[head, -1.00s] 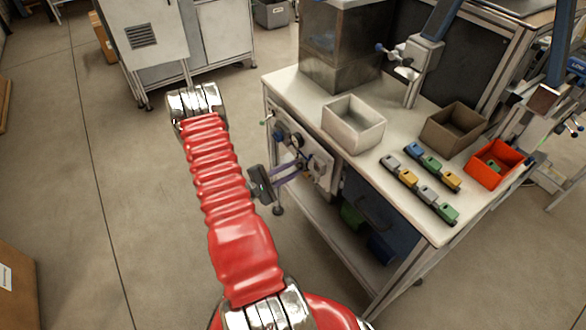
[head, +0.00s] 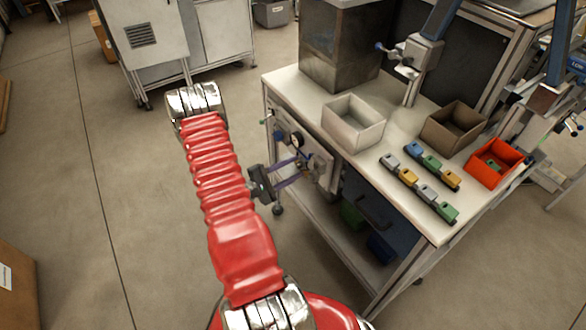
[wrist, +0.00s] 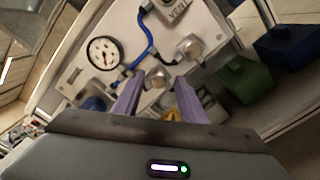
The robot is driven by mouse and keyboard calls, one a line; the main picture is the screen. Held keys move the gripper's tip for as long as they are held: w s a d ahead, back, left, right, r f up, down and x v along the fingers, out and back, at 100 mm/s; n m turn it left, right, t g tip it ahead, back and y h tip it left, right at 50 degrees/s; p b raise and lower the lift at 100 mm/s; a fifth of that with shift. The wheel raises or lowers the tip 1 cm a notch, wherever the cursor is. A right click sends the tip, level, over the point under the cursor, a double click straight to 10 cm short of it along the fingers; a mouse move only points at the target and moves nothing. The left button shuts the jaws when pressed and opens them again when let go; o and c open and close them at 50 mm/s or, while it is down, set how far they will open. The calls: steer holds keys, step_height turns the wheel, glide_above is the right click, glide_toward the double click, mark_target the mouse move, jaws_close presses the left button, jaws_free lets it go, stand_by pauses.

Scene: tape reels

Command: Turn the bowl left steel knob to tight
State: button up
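A steel knob (wrist: 157,76) sits on the pale panel in the wrist view, below and left of a second steel knob (wrist: 190,46). My gripper (wrist: 157,82) is open, with one purple finger on each side of the lower-left knob as seen in the picture. Whether the fingers touch it, or still stand in front of it, I cannot tell. In the head view my gripper (head: 298,170) points right at the panel on the bench's end face; the knobs are small and partly hidden there.
A round gauge (wrist: 104,54) and a blue tube (wrist: 148,45) are on the panel close to the fingers. A green bin (wrist: 245,78) and a blue bin (wrist: 288,44) lie right of it. The bench top (head: 300,90) carries trays and small coloured blocks.

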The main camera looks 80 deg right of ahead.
steer(key=v, duration=1.4)
steer(key=shift+d, duration=0.15)
stand_by(0.5)
